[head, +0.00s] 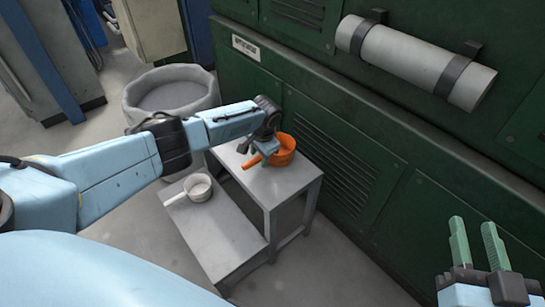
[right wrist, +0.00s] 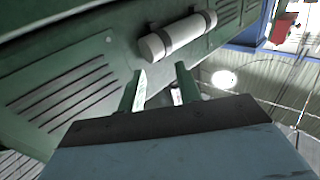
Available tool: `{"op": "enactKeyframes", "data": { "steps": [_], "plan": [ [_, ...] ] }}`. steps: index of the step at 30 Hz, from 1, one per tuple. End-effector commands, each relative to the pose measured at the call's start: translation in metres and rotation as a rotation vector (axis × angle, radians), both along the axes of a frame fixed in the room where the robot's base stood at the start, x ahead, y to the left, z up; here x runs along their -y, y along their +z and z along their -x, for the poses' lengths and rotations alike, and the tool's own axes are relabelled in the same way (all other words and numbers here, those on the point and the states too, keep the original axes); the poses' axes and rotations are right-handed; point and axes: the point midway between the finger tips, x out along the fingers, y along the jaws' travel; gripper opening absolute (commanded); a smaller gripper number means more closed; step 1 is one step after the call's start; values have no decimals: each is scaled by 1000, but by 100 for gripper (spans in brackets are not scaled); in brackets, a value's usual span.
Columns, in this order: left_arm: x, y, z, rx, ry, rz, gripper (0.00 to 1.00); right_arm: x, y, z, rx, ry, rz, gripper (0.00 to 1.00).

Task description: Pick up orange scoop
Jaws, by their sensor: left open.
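The orange scoop (head: 284,151) sits on the upper step of a grey metal stand (head: 290,189), its handle pointing to the lower left. My left gripper (head: 262,153) is open, at the scoop's left side near where the handle meets the bowl. The gripper covers part of the scoop, and I cannot tell whether its fingers touch it. My right gripper (head: 474,242) is open and empty at the lower right, far from the scoop. Its two fingers also show apart in the right wrist view (right wrist: 158,90).
A white scoop (head: 199,190) rests on the stand's lower step. A large grey round bin (head: 140,93) stands behind my left arm. A green cabinet (head: 400,170) with a grey cylinder (head: 415,62) strapped on it rises behind and right of the stand. Open floor lies in front.

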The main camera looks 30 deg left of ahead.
Motion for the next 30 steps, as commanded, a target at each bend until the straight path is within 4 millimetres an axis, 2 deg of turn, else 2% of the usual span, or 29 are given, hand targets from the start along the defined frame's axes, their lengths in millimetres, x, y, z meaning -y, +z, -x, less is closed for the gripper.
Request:
{"op": "enactKeyframes", "data": {
  "steps": [12, 17, 24, 30],
  "plan": [
    [-3, -23, -2, 0, 1, 0, 42, -6, 57, 13, 370, 22, -116, 34],
    [-4, -25, -2, 0, 1, 0, 42, -6, 66, 18, 427, 25, -135, 34],
    [-4, -25, -2, 0, 1, 0, 42, -6, 68, 18, 433, 25, -138, 34],
    [-4, -25, -2, 0, 1, 0, 18, -6, 67, 18, 432, 25, -136, 34]
  ]
}}
